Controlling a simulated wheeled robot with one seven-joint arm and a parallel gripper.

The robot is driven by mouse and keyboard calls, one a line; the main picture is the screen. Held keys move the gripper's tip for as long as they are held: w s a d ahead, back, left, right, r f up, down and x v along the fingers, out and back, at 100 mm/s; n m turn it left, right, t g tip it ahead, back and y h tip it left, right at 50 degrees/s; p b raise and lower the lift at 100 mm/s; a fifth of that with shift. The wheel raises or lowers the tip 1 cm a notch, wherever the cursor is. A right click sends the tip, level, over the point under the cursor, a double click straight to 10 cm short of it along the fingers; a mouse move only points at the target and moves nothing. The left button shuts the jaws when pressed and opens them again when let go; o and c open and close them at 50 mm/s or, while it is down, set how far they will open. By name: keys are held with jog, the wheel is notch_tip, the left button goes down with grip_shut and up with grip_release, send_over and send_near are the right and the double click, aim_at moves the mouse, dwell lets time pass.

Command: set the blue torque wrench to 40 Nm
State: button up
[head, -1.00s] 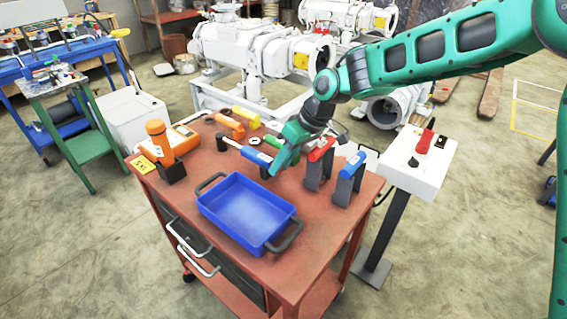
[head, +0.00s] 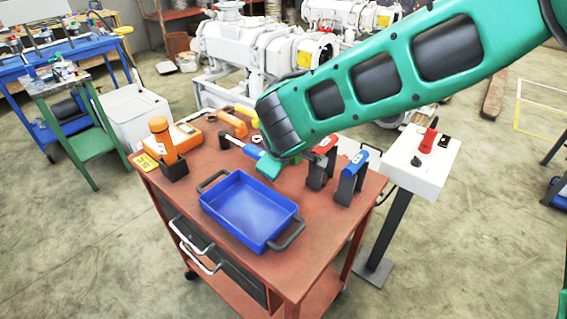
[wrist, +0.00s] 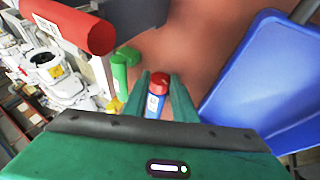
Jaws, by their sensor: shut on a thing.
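The blue torque wrench (head: 250,151) lies on the red cart top, its dark head toward the left and its blue handle toward my arm. My arm hides the handle's end in the head view. In the wrist view, my gripper (wrist: 160,78) has its two green fingers closed around the wrench's blue handle (wrist: 153,108), which has a red end and a white label. The set value cannot be read.
A blue tray (head: 207,203) with dark handles sits in front on the cart (head: 290,262). Red-handled (head: 319,172) and blue-handled (head: 349,180) tools stand to the right. An orange tool (head: 162,138) stands in a black holder at left. A control box (head: 425,165) stands beyond the cart's right edge.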

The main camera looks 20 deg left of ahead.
jog(key=shift+s+a+f+n+t+h, duration=0.1)
jog(key=shift+s+f+n+t+h, duration=0.1)
jog(key=shift+t, duration=0.55)
jog(key=shift+s+a+f+n+t+h, duration=0.1)
jog(key=shift+n+t+h, duration=0.1)
jog(key=shift+t, duration=0.55)
jog(key=o, duration=1.1)
jog(key=shift+c, duration=0.2)
jog(key=shift+d+r, duration=0.1)
jog(key=v, duration=1)
jog(key=shift+s, duration=0.3)
jog(key=shift+r, duration=0.1)
